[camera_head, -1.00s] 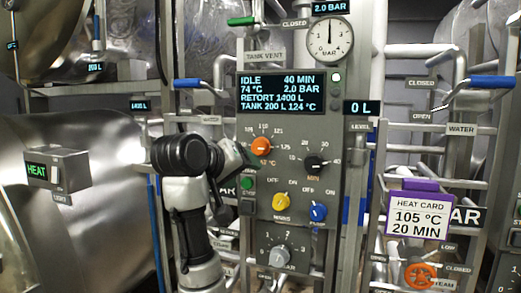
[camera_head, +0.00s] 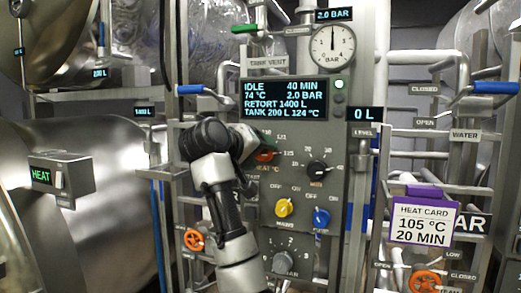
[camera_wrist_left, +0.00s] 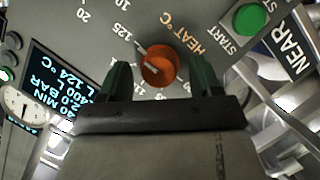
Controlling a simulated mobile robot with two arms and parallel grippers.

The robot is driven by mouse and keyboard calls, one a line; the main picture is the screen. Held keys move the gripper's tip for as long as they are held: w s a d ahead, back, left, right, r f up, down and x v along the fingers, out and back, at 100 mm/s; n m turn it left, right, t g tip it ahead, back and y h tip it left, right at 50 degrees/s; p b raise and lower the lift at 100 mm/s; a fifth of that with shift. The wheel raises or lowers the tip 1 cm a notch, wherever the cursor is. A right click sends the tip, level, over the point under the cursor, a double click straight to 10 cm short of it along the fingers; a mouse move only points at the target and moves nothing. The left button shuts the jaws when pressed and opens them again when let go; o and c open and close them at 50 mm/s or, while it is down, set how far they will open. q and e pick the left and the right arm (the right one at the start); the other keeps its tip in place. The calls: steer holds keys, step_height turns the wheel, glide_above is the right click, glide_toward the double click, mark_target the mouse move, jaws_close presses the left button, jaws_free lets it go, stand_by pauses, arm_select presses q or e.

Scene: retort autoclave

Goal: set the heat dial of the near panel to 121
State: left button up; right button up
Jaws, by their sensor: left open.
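The orange-red heat dial (camera_head: 265,155) is on the grey near panel (camera_head: 335,215), below the display. In the left wrist view the dial (camera_wrist_left: 160,65) lies between the two fingertips of my left gripper (camera_wrist_left: 162,80), with a gap on each side. It carries a white mark, and the scale reads 125 at upper left; other numbers are partly hidden by the fingers. I cannot tell the exact setting. In the head view my left gripper (camera_head: 250,147) is at the dial's left edge and covers part of its scale. My right gripper is not in view.
The display (camera_head: 284,99) reads IDLE, 74 °C, 40 MIN. A black dial (camera_head: 317,171), a yellow knob (camera_head: 284,207), a blue knob (camera_head: 320,217) and a grey knob (camera_head: 283,263) are close by. A green start button (camera_wrist_left: 250,15) is beside the heat dial. A heat card (camera_head: 422,221) reads 105 °C, 20 MIN.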

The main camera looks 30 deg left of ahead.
arm_select(q)
steer(key=shift+w+d+f, duration=0.1)
steer(key=shift+w+f, duration=0.05)
steer(key=shift+w, duration=0.45)
steer(key=c, duration=0.9)
steer(key=shift+n, duration=0.3)
steer(key=n+t+h, duration=0.1)
steer(key=n, duration=0.2)
steer(key=shift+f, duration=0.1)
steer(key=shift+n+t+h+b, duration=0.5)
steer(key=shift+n+t, duration=0.4)
steer(key=shift+n, duration=0.9)
